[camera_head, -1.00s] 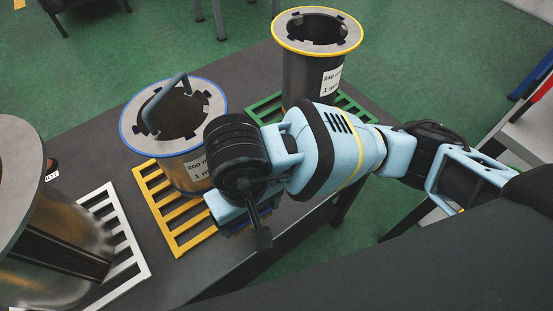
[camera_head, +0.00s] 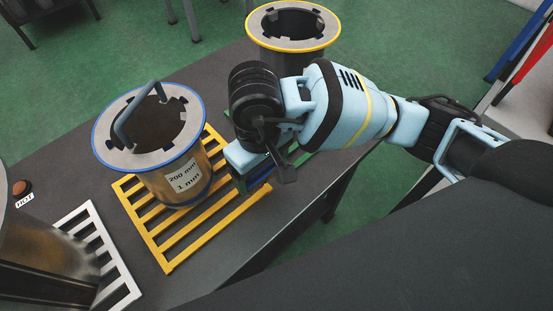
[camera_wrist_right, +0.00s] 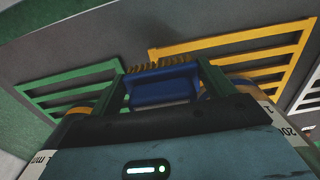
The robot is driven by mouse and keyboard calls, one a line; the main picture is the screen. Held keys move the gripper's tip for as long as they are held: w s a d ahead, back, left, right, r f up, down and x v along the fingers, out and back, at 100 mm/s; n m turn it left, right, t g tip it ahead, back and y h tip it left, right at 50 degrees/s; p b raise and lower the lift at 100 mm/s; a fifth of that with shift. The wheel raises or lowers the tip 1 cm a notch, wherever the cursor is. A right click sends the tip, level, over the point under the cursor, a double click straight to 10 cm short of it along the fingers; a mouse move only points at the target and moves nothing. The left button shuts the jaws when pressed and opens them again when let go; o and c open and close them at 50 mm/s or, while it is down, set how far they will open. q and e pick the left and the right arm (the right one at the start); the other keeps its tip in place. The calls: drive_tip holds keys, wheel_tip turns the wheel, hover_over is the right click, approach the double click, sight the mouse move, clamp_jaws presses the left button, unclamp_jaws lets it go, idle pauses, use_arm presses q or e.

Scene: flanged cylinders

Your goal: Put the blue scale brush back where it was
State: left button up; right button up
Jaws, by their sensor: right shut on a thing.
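The blue scale brush (camera_wrist_right: 163,88) is a blue block with tan bristles, held between the fingers of my right gripper (camera_wrist_right: 165,84) in the wrist view. Its bristles point away from the wrist, toward the dark table top. In the head view, the right gripper (camera_head: 250,183) is beside the blue-rimmed cylinder (camera_head: 187,180), over the gap between the yellow grate (camera_head: 152,232) and the green grate (camera_head: 296,150). My left gripper is not in view.
A yellow-rimmed cylinder (camera_head: 258,23) stands behind my right wrist. A large metal cylinder (camera_head: 45,245) stands on a white grate (camera_head: 122,288) at the left. A red button with a "HOT" label (camera_head: 19,189) is near it. The table's front right is bare.

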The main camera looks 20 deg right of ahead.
drive_tip(key=shift+w+d+f, duration=0.15)
drive_tip(key=shift+w+d, duration=0.5)
drive_tip(key=shift+d, duration=0.35)
drive_tip(key=shift+w+d+f, duration=0.1)
drive_tip(key=shift+w+d, duration=0.55)
drive_tip(key=shift+d, duration=0.3)
wheel_tip(320, 180, down, 4)
drive_tip(key=shift+w+d+r+p, duration=0.1)
drive_tip(key=shift+r+p, duration=0.15)
drive_tip(key=shift+p, duration=0.1)
drive_tip(key=shift+f+b, duration=0.4)
drive_tip(key=shift+f, duration=0.2)
drive_tip(key=o, duration=1)
drive_tip(key=shift+o, duration=0.2)
